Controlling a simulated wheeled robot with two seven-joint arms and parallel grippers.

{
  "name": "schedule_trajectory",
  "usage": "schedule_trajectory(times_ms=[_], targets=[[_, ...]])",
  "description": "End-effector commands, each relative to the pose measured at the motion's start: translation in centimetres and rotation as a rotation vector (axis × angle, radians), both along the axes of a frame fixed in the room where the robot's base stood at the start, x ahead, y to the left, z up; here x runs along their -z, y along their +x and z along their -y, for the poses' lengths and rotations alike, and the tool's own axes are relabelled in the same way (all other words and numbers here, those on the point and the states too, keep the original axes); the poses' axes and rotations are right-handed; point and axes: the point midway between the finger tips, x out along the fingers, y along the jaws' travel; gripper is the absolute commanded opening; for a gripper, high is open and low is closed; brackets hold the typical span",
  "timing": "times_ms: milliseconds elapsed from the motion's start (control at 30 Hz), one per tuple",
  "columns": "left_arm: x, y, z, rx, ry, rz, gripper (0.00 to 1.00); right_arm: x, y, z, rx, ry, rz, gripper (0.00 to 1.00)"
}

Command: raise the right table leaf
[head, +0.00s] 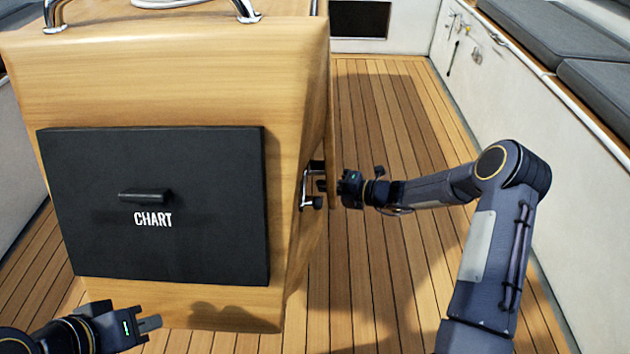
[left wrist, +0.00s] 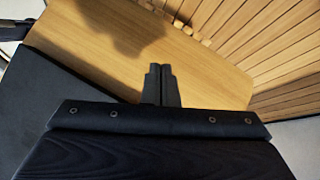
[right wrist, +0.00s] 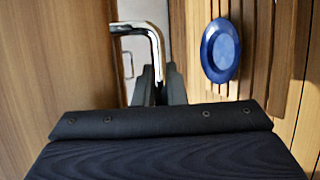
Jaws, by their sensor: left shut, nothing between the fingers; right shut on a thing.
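The wooden table (head: 170,90) stands at the left in the head view, with a black CHART box on its near face. The right leaf (head: 334,120) appears as a thin wooden panel, nearly edge-on, hanging along the table's right side. A chrome handle (head: 309,190) shows low on that side. My right gripper (head: 324,187) is shut on the chrome handle, whose bent bar (right wrist: 155,45) runs down between the fingers in the right wrist view. The fingertips are partly hidden there. My left gripper (head: 150,323) is shut and empty, below the box; its fingers (left wrist: 161,85) touch each other.
A blue oval object (right wrist: 221,50) shows against the wooden slats in the right wrist view. The slatted deck (head: 390,110) is open to the right of the table. A white bench wall (head: 520,120) with grey cushions (head: 560,35) bounds it at the right.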

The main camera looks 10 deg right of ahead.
Motion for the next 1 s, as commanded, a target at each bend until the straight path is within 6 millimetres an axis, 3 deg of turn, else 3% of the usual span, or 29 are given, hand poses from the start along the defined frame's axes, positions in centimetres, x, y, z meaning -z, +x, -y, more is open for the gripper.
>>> schedule_trajectory(times_ms=[33, 267, 567, 767, 1000], targets=[[-2.2, 0.0, 0.0, 0.0, 0.0, 0.0, 0.0, -1.1, -0.3, 1.6, 0.004, -0.031, -0.008, 0.0], [-8.6, 0.0, 0.0, 0.0, 0.0, 0.001, 0.0, -3.2, -2.0, 9.9, 0.006, -0.207, -0.045, 0.0], [-17.1, 0.0, 0.0, 0.0, 0.0, 0.001, 0.0, -8.6, -4.5, 21.9, 0.005, -0.484, -0.101, 0.0], [-22.7, 0.0, 0.0, 0.0, 0.0, 0.001, 0.0, -14.2, -5.9, 28.9, 0.005, -0.671, -0.139, 0.0], [-29.6, 0.0, 0.0, 0.0, 0.0, 0.001, 0.0, -22.6, -7.3, 35.8, 0.005, -0.894, -0.183, 0.0]])
